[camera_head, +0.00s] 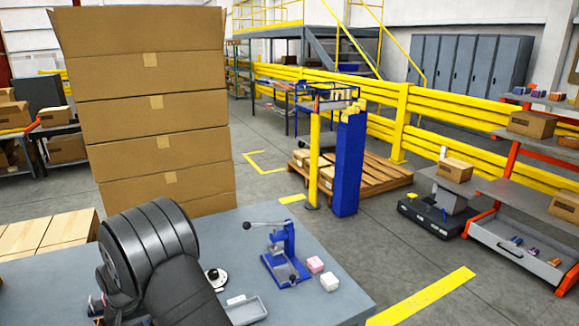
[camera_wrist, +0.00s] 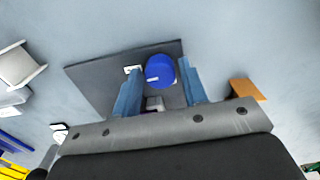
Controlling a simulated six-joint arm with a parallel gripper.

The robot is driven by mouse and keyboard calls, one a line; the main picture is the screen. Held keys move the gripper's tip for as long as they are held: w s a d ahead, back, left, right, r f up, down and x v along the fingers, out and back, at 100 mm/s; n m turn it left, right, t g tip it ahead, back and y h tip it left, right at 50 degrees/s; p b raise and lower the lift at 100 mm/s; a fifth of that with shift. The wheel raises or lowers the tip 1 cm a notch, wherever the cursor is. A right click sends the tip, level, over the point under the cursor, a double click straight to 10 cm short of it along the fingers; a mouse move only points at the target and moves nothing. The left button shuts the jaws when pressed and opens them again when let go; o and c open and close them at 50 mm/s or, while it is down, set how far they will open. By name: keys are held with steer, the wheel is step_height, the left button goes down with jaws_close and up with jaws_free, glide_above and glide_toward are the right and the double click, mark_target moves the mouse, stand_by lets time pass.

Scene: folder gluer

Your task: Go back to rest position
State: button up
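My gripper (camera_wrist: 158,67) shows in the wrist view with its two blue fingers spread apart. Between and beyond the fingers lies a round blue thing (camera_wrist: 160,72) over a dark square plate (camera_wrist: 95,75). It sits nearer the right finger, and I see no grip on it. In the head view my dark arm fills the lower left, and my gripper cannot be made out there. A grey-blue table (camera_head: 335,306) carries a blue hand press (camera_head: 284,255), a pink block (camera_head: 315,264), a white block (camera_head: 329,281) and a grey tray (camera_head: 246,311).
Tall stacked cartons (camera_head: 150,105) stand just behind the table. A small black-and-white round item (camera_head: 216,278) is on the table beside my arm. An orange-brown block (camera_wrist: 247,89) lies right of the fingers in the wrist view. The table's right front corner is bare.

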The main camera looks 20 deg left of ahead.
steer(key=n, duration=0.7)
stand_by(0.4)
steer(key=o, duration=1.3)
steer(key=s+a+r+m+t+y, duration=0.2)
steer(key=s+r+m, duration=0.3)
steer(key=r, duration=0.9)
steer(key=s+a+r+m+t+y, duration=0.15)
steer(key=s+r, duration=0.45)
steer(key=r, duration=0.8)
steer(key=shift+m, duration=0.45)
steer(key=x, duration=0.9)
steer(key=shift+s+f, duration=0.2)
steer(key=shift+d, duration=0.1)
steer(key=v, duration=1)
steer(key=shift+w+r, duration=0.1)
